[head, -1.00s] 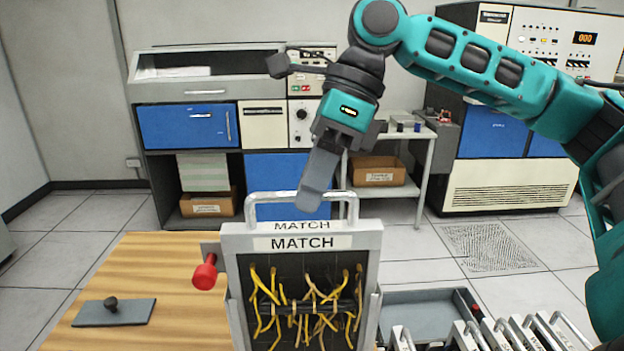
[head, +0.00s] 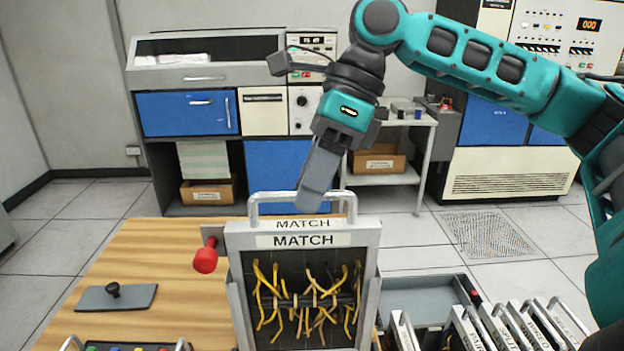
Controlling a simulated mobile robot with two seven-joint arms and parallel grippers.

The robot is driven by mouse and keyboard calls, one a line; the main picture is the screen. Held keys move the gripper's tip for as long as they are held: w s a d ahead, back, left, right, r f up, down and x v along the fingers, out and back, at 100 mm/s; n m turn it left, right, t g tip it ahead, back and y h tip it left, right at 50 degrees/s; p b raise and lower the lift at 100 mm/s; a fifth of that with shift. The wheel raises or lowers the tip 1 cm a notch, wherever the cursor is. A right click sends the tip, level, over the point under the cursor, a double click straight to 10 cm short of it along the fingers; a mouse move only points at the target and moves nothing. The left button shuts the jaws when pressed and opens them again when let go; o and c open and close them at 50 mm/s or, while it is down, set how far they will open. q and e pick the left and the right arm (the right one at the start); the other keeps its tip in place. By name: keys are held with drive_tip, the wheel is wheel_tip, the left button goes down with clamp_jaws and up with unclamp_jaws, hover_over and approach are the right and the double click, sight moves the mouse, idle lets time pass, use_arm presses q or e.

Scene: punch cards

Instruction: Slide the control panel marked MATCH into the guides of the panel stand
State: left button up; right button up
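The MATCH control panel (head: 262,243) is a grey frame with yellow wires on a dark field, a MATCH label on its front and top, and a metal handle on top. It is upright. My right gripper (head: 312,203) comes down from above, seen edge-on, its fingers closed at the handle. The panel stand (head: 237,312) shows as narrow grey side pieces beside the panel's lower part, with a red-knobbed lever (head: 205,260) at the left. The panel appears to be between the guides; its lower edge and seating are hidden. My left gripper is out of view.
The wooden table (head: 160,255) carries a grey plate with a black knob (head: 114,297) at left. A box with coloured buttons (head: 125,347) is at the bottom edge. A grey tray (head: 425,290) and several labelled, handled panels (head: 520,325) stand at lower right.

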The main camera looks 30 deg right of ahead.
drive_tip(key=shift+f, duration=0.2)
drive_tip(key=v, duration=1.3)
drive_tip(key=shift+r, duration=0.15)
drive_tip(key=shift+a, duration=0.1)
